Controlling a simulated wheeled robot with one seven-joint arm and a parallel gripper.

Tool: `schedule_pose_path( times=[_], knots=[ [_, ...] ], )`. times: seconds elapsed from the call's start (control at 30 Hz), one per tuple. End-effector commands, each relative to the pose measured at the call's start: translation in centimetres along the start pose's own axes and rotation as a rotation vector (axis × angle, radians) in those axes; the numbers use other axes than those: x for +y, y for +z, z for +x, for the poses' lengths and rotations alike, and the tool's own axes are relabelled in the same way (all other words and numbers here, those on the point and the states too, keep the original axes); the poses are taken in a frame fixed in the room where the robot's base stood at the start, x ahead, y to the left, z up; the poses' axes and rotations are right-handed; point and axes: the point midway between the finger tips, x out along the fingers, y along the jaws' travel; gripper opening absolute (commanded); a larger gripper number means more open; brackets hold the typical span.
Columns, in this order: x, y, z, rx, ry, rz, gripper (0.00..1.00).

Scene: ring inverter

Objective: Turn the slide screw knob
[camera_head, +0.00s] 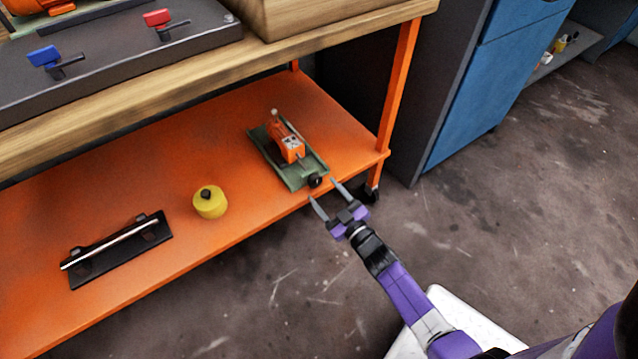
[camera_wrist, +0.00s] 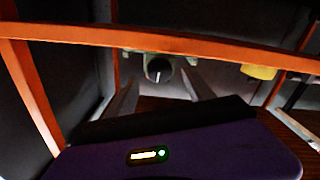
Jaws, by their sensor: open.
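The slide screw is a green base (camera_head: 294,175) with an orange block (camera_head: 288,145) on it, standing on the orange lower shelf. Its black round knob (camera_head: 315,181) is at the near end, by the shelf's front edge. In the wrist view the knob (camera_wrist: 159,69) shows a white mark and lies ahead, between the lines of my two fingers. My gripper (camera_head: 324,192) is open and empty, with its fingertips just in front of the knob. The fingers also show in the wrist view (camera_wrist: 161,92). I cannot tell whether a fingertip touches the knob.
The orange shelf (camera_head: 245,235) also holds a yellow round object (camera_head: 210,202) and a black plate with a metal rod (camera_head: 115,250). An orange table leg (camera_head: 399,90) stands right of the slide screw. The wooden tabletop (camera_head: 330,30) overhangs the shelf.

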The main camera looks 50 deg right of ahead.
Motion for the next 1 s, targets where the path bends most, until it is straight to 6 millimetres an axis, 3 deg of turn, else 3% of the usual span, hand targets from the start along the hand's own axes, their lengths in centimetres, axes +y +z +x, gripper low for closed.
schedule_pose_path(
  times=[0.1, 0.3, 1.0],
  knots=[
    [0.1, -0.2, -1.9, -0.001, -0.001, -0.001, 0.62],
    [0.0, -0.1, -3.6, 0.001, -0.001, -0.001, 0.62],
    [0.1, 0.3, -3.7, -0.014, 0.005, -0.004, 0.62]
  ],
)
